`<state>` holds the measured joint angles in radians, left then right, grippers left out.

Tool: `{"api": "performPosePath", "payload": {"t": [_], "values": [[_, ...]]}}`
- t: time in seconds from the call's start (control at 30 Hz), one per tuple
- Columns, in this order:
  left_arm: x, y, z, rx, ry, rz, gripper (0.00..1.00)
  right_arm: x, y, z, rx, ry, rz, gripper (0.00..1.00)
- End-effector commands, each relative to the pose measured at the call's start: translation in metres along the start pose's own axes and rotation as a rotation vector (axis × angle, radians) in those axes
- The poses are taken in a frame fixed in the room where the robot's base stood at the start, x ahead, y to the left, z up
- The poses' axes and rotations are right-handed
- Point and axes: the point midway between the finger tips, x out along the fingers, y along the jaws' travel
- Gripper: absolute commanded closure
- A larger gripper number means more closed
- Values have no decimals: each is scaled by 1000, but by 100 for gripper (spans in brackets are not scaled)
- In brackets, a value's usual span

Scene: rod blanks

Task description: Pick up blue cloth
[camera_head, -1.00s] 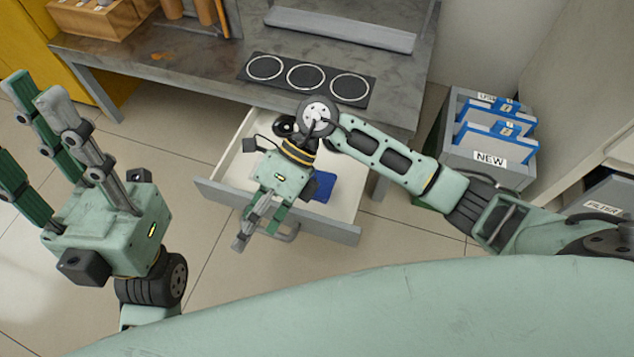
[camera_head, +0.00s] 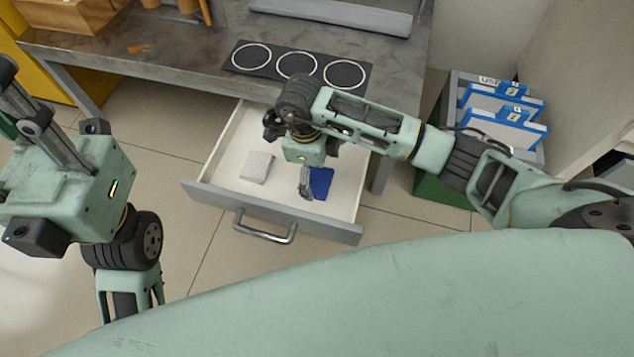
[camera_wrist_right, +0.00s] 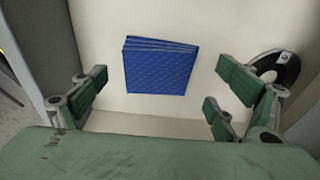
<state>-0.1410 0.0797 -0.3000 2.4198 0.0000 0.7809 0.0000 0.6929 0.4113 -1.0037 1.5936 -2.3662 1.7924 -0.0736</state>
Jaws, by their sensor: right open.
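The blue cloth (camera_head: 320,183) lies folded flat on the floor of the open drawer, near its right side. It also shows whole in the right wrist view (camera_wrist_right: 160,66). My right gripper (camera_head: 306,190) is over the drawer, pointing down, just left of the cloth in the head view. In the right wrist view its fingers (camera_wrist_right: 162,95) are spread wide and empty, one side to each side of the cloth. My left gripper stands at the left edge of the head view, with its fingers partly cut off.
The drawer (camera_head: 210,197) is pulled out under a grey workbench (camera_head: 150,60). A white gridded block (camera_head: 257,166) lies in it, left of the cloth. A black ring-shaped object (camera_wrist_right: 275,68) shows in the wrist view. A bin marked with blue-framed filters (camera_head: 500,115) stands to the right.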

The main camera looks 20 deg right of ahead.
Motion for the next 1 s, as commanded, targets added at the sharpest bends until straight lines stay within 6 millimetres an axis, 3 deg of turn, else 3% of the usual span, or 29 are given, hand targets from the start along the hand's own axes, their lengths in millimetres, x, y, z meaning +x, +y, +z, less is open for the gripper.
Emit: {"api": "performPosePath", "payload": {"t": [0.1,0.37,0.8,1.0], "values": [[1,1,0,2,19,7,68,13,1,1,0,-1,2,9],[4,1,0,3,19,8,68,13,1,1,0,-1,1,9],[3,1,0,2,18,8,68,13,1,1,-1,-2,1,48],[3,1,0,2,18,8,68,12,1,1,-1,-2,1,50]]}}
